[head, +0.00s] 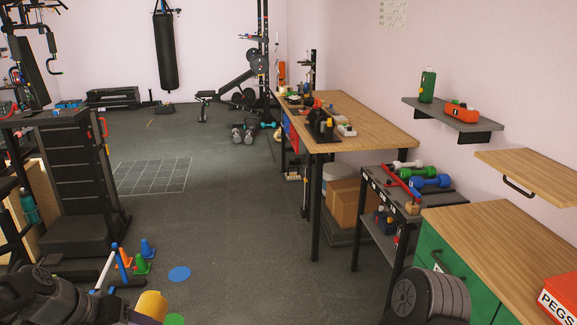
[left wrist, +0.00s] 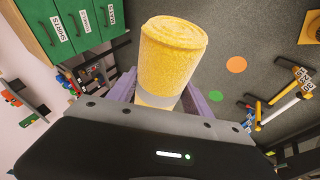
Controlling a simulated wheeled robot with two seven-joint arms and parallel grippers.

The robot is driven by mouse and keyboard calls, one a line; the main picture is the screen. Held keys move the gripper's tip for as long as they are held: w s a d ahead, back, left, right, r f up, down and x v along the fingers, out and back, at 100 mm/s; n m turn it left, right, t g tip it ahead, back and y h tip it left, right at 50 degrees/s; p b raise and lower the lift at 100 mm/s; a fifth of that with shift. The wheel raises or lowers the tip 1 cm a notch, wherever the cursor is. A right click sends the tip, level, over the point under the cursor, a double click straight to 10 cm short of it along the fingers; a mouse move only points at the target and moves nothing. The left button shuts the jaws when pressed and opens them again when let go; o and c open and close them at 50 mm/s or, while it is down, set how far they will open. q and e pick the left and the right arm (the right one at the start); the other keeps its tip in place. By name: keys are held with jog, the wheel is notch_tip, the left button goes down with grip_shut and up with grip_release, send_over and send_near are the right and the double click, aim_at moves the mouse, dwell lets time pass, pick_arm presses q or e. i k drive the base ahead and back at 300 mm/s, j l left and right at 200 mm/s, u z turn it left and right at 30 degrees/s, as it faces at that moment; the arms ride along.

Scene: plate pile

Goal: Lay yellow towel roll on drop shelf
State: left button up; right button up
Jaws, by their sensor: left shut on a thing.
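The yellow towel roll (left wrist: 172,55) has a pale band around its lower part. My left gripper (left wrist: 158,100) is shut on it, with lilac fingers on both sides of the roll. In the head view the roll (head: 151,304) is at the bottom left, above the floor, partly cut off by the lower edge. A wooden shelf (head: 530,172) with a black handle under its front edge juts from the right wall, flat and bare where seen. It looks like the drop shelf, but no label confirms this. My right gripper is out of view; only part of my right arm shows at the bottom.
A wood-topped green cabinet (head: 480,235) stands below the shelf, with a red PEGS box (head: 560,300) on it. A grey wall shelf (head: 452,117) holds a green bottle and an orange item. A dumbbell rack (head: 410,195) stands beside the cabinet. Small cones (head: 140,265) are at left.

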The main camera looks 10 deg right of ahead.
aim_at(521, 161)
jog(key=i+z, duration=0.15)
jog(key=i, duration=0.45)
jog(key=i+z, duration=0.15)
jog(key=i, duration=0.5)
jog(key=i+z, duration=0.15)
jog(key=i, duration=0.45)
jog(key=i+j+z, duration=0.15)
jog(key=i, duration=0.45)
jog(key=z, duration=3.15)
